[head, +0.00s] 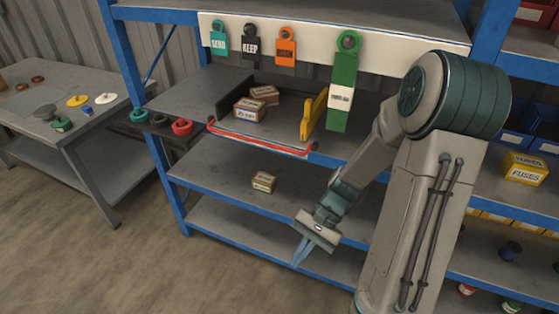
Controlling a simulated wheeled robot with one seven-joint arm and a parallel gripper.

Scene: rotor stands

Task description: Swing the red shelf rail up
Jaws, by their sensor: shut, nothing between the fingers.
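The red shelf rail (258,141) runs along the front edge of the upper shelf of the blue-framed rack, low and roughly level with the shelf surface. Its left end is near a dark bracket and its right end is near the blue shelf edge. My gripper (299,262) is below and to the right of the rail, pointing down in front of the lower shelves. Its fingers are together and empty, apart from the rail.
Small boxes (250,109) stand behind the rail beside a yellow divider (314,114). Another box (263,182) sits on the middle shelf (215,172). Coloured tags, including a long green one (342,84), hang above. A grey table (40,112) stands left.

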